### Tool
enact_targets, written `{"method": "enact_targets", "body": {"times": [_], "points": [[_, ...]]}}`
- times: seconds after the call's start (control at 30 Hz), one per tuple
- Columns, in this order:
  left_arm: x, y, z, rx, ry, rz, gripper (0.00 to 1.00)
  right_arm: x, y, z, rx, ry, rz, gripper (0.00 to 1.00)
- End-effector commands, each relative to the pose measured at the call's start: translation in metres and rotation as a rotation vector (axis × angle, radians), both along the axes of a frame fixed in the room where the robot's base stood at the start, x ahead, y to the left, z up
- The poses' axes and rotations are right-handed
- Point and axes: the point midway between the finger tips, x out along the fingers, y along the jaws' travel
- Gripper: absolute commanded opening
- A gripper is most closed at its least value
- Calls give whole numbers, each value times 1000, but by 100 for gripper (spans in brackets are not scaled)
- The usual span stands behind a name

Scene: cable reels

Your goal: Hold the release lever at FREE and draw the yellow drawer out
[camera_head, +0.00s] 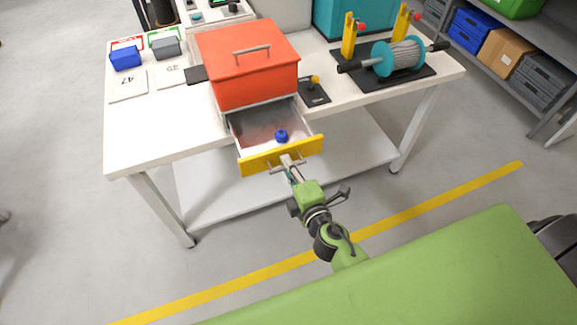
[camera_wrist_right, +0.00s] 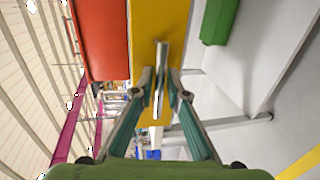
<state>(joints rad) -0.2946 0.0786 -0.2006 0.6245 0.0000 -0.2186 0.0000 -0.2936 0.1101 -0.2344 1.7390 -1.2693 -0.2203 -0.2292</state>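The yellow drawer (camera_head: 262,163) stands well out of the orange-red cabinet (camera_head: 245,75) on the white table. Its inside shows, with a small round blue thing in it. My right gripper (camera_head: 289,162) is at the bar handle on the drawer front. In the right wrist view its fingers (camera_wrist_right: 160,85) close on both sides of the metal handle (camera_wrist_right: 161,58), in front of the yellow front (camera_wrist_right: 175,20). A lever with a yellow knob (camera_head: 314,80) stands on a black plate (camera_head: 313,95) right of the cabinet, with no gripper on it. I cannot read its marking. My left gripper is not in view.
A teal cable reel (camera_head: 398,58) sits on a black base with yellow posts at the table's right. Blue (camera_head: 125,58) and grey (camera_head: 165,47) boxes stand at the left. The floor before the drawer is clear apart from my arm. Shelves stand at the far right.

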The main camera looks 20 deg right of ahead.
Motion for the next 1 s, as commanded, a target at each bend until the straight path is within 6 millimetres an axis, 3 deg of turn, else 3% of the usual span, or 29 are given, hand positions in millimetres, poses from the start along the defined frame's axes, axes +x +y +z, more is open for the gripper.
{"method": "enact_targets", "body": {"times": [0.03, 0.17, 0.43, 0.6, 1.0], "points": [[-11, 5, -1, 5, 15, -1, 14, -1, 0, 0, 0, 0, 0, 14], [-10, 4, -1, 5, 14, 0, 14, -9, 0, 1, 1, 1, 0, 14], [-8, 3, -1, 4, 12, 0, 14, -61, -2, 11, 2, 4, -3, 14], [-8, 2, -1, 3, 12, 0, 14, -81, -3, 16, 1, 0, -1, 14], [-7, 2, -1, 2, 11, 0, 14, -116, -4, 23, -2, 0, 1, 14]]}}
